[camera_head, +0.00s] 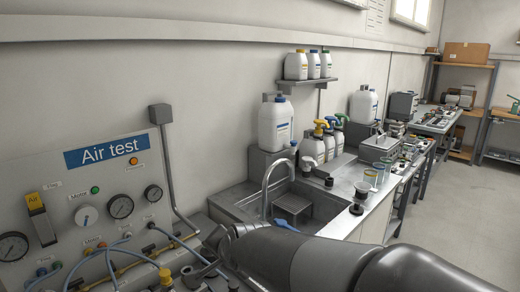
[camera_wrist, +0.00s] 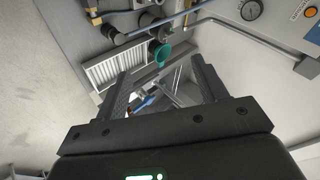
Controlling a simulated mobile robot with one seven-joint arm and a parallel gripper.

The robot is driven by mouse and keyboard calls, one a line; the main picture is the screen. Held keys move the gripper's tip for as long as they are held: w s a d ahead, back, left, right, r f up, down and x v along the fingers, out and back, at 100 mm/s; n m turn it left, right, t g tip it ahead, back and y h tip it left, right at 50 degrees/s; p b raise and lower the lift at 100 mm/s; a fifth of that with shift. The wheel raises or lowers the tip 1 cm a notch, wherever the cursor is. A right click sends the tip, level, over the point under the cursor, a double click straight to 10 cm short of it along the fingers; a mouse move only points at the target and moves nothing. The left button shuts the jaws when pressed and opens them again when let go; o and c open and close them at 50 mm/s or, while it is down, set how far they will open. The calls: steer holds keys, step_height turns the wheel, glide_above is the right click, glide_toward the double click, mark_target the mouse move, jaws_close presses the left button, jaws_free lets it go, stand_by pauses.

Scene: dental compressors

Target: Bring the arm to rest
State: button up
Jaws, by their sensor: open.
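My arm (camera_head: 330,262) reaches across the bottom of the head view, from the lower right towards the air test panel. Its dark far end is close in front of the panel's lower right part. In the wrist view my gripper (camera_wrist: 160,66) has its two dark fingers spread apart, with nothing held between them. Beyond the fingers are a green funnel-like piece (camera_wrist: 163,54) and a white slatted grille (camera_wrist: 107,68). I cannot tell the exact distance from the fingertips to them.
The Air test panel (camera_head: 75,205) carries gauges, knobs and blue hoses (camera_head: 110,262). A sink (camera_head: 290,205) with a curved tap (camera_head: 268,185) lies right of it. Bottles (camera_head: 312,148) and cups line the counter behind my arm. Open floor (camera_head: 455,220) shows at the right.

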steer(key=s+d+n+g+h, duration=0.1)
steer(key=s+d+n+h, duration=0.1)
steer(key=s+d, duration=0.6)
steer(key=s+d+n+g+h, duration=0.1)
steer(key=s+d+n, duration=0.3)
steer(key=s+d, duration=0.5)
steer(key=d+h, duration=0.1)
steer(key=d, duration=0.5)
steer(key=shift+s+d+r, duration=0.25)
steer(key=shift+d+r, duration=0.1)
steer(key=shift+o, duration=0.4)
